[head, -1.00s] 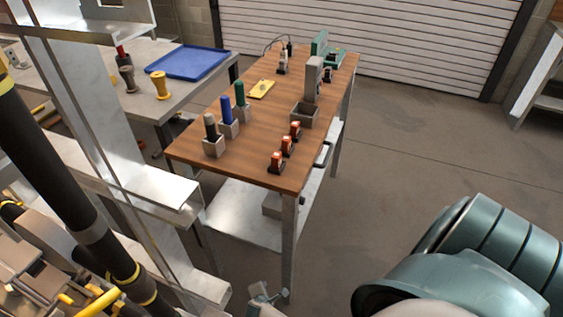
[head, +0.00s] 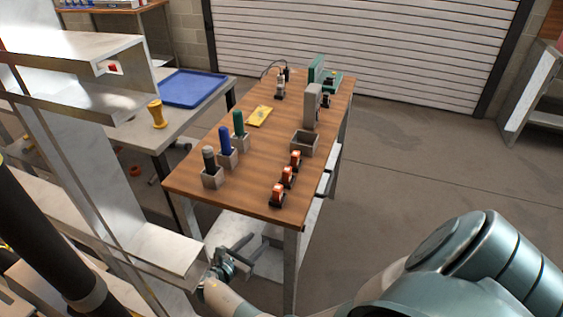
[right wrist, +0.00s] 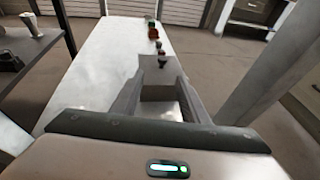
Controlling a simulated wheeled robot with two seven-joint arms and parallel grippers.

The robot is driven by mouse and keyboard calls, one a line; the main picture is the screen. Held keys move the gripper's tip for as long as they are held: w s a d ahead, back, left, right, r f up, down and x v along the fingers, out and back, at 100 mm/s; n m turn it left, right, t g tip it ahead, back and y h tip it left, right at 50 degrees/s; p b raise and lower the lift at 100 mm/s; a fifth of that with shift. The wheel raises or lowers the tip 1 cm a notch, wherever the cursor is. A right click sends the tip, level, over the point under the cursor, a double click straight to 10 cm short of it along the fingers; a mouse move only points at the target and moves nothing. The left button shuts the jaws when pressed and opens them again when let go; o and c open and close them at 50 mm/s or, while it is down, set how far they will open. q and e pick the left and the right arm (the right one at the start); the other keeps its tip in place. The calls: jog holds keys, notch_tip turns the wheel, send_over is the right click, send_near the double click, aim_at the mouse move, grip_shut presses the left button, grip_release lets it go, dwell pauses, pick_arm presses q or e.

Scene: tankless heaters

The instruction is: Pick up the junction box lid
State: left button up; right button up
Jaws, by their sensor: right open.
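No part is clearly recognisable as the junction box lid. A grey block (right wrist: 158,92) on the lower shelf shows between my right gripper's fingers in the right wrist view; I cannot tell whether it is the lid. My right gripper (head: 248,247) is open over the lower shelf (head: 222,233), below the wooden top's near edge. It also shows in the right wrist view (right wrist: 157,75), its fingers either side of the block; contact is unclear. On the tabletop, an open grey box (head: 304,144) has a grey upright slab (head: 312,106) behind it. My left gripper is out of view.
The wooden table (head: 205,177) holds several orange-and-black parts (head: 287,176), handled tools in holders (head: 227,148) and a yellow piece (head: 259,116). A metal frame (head: 75,160) stands close on the left. A blue tray (head: 193,88) lies behind it. Floor right of the table is clear.

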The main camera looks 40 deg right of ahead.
aim_at(274, 232)
jog(key=b+x, duration=0.5)
jog(key=x, duration=0.6)
jog(key=shift+w+d+f, duration=0.1)
jog(key=shift+f, duration=0.1)
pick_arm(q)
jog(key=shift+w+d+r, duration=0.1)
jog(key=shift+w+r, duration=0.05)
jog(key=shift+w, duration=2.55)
pick_arm(e)
jog(key=shift+w+d, duration=0.1)
jog(key=shift+d, duration=0.4)
jog(key=shift+f, duration=0.1)
